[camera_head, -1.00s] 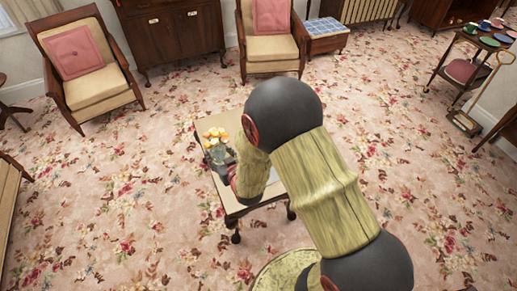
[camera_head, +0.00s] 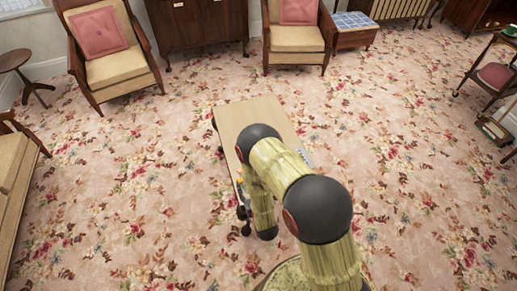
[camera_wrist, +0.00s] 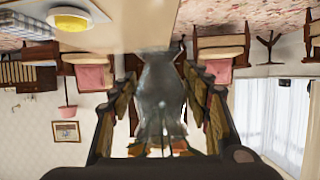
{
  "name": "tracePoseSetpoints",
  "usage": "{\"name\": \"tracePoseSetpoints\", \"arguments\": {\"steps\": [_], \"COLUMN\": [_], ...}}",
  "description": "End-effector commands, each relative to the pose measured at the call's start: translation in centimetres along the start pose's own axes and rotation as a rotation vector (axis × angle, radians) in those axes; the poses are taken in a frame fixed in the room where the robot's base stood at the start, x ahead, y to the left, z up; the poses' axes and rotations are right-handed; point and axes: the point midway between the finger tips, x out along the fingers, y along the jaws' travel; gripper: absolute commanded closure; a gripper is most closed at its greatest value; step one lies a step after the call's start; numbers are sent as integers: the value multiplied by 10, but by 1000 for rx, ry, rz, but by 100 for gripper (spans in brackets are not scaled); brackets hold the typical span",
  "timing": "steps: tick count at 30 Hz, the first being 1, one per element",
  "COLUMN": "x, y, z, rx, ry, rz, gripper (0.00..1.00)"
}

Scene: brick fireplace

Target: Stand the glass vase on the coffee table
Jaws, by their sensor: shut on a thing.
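The wrist view is upside down, so the vase is about upright, base toward the coffee table (camera_wrist: 115,38). I cannot tell whether the base touches anything. In the head view the coffee table (camera_head: 252,113) stands mid-room with a bare light top at its far part. My gripper (camera_head: 242,205) is at the table's left front edge there, mostly hidden behind my arm; the vase is barely visible.
A yellow round thing in a white dish (camera_wrist: 70,20) and a pale striped item (camera_wrist: 25,28) are on the tabletop. Armchairs (camera_head: 115,65) and a cabinet (camera_head: 195,25) stand behind. Patterned carpet around the table is clear.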

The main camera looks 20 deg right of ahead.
Motion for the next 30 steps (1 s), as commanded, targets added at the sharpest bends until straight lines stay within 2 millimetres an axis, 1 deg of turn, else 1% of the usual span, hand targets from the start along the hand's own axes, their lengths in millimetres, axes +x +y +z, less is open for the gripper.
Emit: {"name": "tracePoseSetpoints", "arguments": {"steps": [5,13,15,18,21,28,30], "x": [32,94,108,125,138,150,156], "y": [12,34,38,42,46,49,51], "z": [2,6,16,26,32,37,41], "rx": [2,2,1,1,0,0,1], "ry": [7,7,3,4,4,5,4], "rz": [4,3,2,2,1,1,2], "gripper": [89,89,89,89,89,89,89]}}
